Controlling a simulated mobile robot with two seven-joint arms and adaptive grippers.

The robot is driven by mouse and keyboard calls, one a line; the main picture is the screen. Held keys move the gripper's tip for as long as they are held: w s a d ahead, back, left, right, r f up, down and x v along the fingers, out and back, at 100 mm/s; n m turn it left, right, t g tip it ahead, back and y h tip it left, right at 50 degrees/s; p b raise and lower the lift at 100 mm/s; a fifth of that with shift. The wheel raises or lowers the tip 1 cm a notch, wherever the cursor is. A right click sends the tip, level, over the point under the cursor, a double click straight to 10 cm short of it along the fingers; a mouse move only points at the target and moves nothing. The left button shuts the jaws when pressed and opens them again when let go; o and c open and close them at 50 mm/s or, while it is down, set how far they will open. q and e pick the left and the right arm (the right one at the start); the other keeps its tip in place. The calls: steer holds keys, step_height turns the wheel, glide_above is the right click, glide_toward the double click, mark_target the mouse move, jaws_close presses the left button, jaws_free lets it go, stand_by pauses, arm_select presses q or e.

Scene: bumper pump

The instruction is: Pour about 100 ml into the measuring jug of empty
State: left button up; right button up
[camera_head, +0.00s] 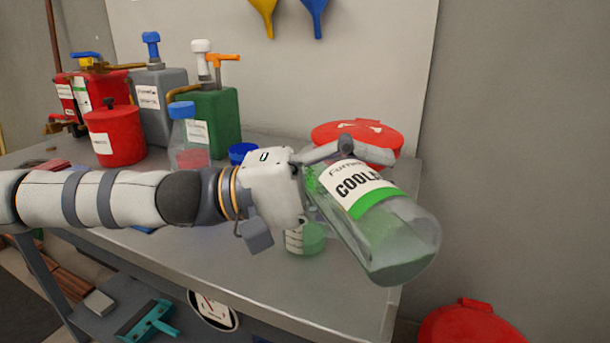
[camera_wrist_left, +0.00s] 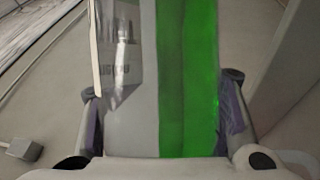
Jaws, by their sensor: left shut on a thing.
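My left gripper (camera_head: 345,152) is shut on a clear coolant bottle (camera_head: 405,238) with a white and green label. The bottle is steeply tilted in the head view, its broad base to the lower right and its other end to the upper left. Its mouth is hidden by my gripper. In the left wrist view the bottle (camera_wrist_left: 187,80) fills the space between the fingers. A small clear measuring jug (camera_head: 310,240) with green content stands on the bench below the gripper, partly covered by hand and bottle. I cannot tell whether liquid is flowing. My right gripper is not in view.
A blue cap (camera_head: 242,152) lies on the bench (camera_head: 270,279). A blue-capped bottle (camera_head: 190,140), a green can (camera_head: 215,115), a grey can (camera_head: 160,105) and red containers (camera_head: 115,135) stand at the back left. A round red container (camera_head: 357,135) is behind the held bottle.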

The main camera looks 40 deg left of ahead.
arm_select(q)
steer(key=shift+r, duration=0.15)
stand_by(0.5)
steer(key=r+m+p, duration=0.2)
steer(key=r+p, duration=0.1)
steer(key=s+r+g+p, duration=0.1)
steer(key=p, duration=0.1)
steer(key=shift+d+r+m, duration=0.2)
steer(key=shift+r+m, duration=0.05)
steer(key=shift+m, duration=0.15)
steer(key=f+m, duration=0.1)
steer(key=f+y, duration=0.1)
steer(key=f, duration=0.1)
steer(key=f+m, duration=0.1)
steer(key=f, duration=0.1)
steer(key=shift+w+d+m+g+y+p, duration=0.15)
steer(key=shift+d+m+g+y+p, duration=0.15)
steer(key=shift+d+g+y+p, duration=0.1)
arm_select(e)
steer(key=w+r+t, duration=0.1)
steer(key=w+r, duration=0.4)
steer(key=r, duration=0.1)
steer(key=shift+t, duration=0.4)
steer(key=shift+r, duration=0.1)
